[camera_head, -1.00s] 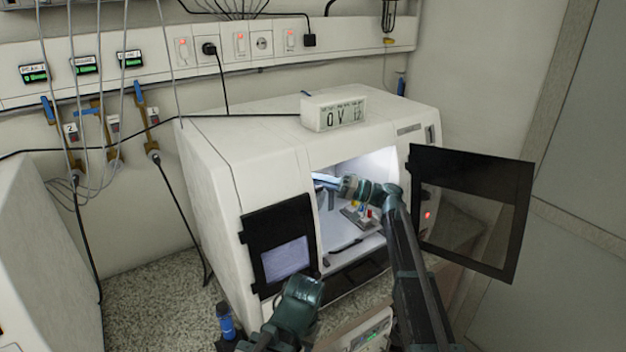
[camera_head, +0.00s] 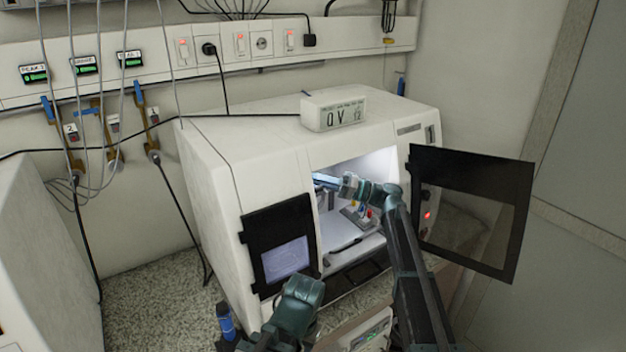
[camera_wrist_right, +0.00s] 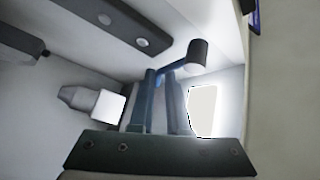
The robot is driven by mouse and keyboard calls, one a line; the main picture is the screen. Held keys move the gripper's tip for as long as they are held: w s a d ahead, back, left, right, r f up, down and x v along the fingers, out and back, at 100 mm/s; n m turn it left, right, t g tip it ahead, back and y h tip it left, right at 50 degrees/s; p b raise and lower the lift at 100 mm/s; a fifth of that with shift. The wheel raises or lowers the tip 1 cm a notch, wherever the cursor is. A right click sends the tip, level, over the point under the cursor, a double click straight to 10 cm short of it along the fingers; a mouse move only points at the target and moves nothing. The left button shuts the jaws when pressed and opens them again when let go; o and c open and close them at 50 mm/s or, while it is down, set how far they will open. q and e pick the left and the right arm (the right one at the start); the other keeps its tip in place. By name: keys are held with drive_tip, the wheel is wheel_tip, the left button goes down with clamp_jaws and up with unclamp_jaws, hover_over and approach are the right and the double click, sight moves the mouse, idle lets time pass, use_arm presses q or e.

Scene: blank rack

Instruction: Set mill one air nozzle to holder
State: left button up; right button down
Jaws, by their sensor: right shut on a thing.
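My right gripper (camera_head: 325,184) is inside the open, lit chamber of the white mill (camera_head: 215,165), near the upper left of its opening. In the right wrist view, its fingers (camera_wrist_right: 162,106) are shut on a slim bluish part with a dark cylindrical end (camera_wrist_right: 192,58), which seems to be the air nozzle. The grip itself is partly hidden. A dark bar with round fasteners (camera_wrist_right: 110,20) is on the chamber wall above; I cannot tell whether it is the holder. Of my left arm only a teal joint shows at the bottom of the head view.
The mill's dark door (camera_head: 425,165) stands open at the right. Small coloured parts (camera_head: 360,212) sit on the chamber floor. A grey tapered part with a white block (camera_wrist_right: 95,103) is left of the fingers. A display box (camera_head: 335,112) is on the mill's top.

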use_arm(q)
wheel_tip(320, 180, up, 2)
drive_tip(key=shift+r+p, duration=0.15)
drive_tip(key=shift+p, duration=1)
use_arm(e)
drive_tip(key=shift+s+f+m+h, duration=0.15)
drive_tip(key=shift+f+m+h, duration=0.5)
drive_tip(key=shift+m+h, duration=0.5)
drive_tip(key=c, duration=0.9)
unclamp_jaws()
drive_tip(key=shift+d, duration=0.1)
use_arm(q)
drive_tip(key=shift+f, duration=0.25)
use_arm(e)
drive_tip(key=s+d, duration=0.1)
drive_tip(key=d, duration=1.1)
drive_tip(key=shift+f, duration=0.25)
use_arm(q)
drive_tip(key=shift+c, duration=0.2)
